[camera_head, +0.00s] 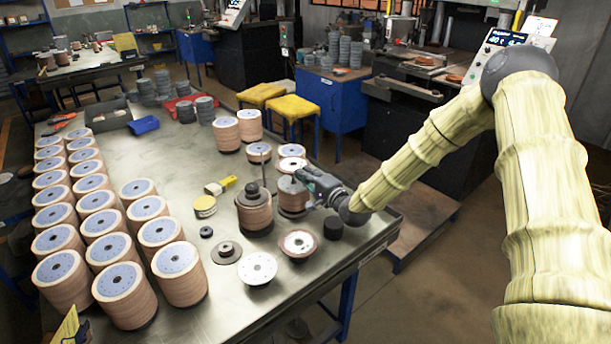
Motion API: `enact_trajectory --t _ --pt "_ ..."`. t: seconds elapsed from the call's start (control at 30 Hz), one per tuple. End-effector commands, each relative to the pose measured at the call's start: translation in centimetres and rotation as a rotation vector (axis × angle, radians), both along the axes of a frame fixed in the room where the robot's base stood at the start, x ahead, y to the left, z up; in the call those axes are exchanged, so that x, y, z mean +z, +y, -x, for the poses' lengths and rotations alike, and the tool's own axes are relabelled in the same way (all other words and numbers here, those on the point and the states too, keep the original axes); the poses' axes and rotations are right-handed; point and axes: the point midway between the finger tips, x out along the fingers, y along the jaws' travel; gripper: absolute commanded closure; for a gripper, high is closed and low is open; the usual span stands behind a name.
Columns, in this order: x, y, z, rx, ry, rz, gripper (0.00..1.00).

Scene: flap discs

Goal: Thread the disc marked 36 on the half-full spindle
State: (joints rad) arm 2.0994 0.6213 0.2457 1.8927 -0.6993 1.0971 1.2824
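A stack of brown flap discs (254,212) stands near the table's middle right, with a dark hub on top and a thin upright rod (263,170) by it. It looks like a partly filled spindle. My gripper (306,180) is just right of it, over another brown disc stack (293,205). Whether its fingers are open, or touch or hold a disc, cannot be told. Loose discs lie in front: one brown-rimmed with a pale face (298,243), one white (257,268). Pale discs (291,165) also lie behind the gripper. No number, including 36, is readable.
Tall disc stacks (174,273) fill the table's left side. A dark flange (226,252), a small dark ring (206,232), a black cylinder (333,228) and a yellow-handled brush (220,186) lie nearby. More stacks (227,134) stand behind. The table's centre is mostly clear.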

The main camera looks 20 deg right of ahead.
Motion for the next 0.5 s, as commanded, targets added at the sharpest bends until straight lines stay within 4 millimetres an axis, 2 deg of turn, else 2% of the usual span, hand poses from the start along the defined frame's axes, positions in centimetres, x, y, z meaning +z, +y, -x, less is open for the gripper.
enact_trajectory --t 0.5 --pt "-0.64 0.0 -0.01 0.0 -0.001 0.0 1.0"
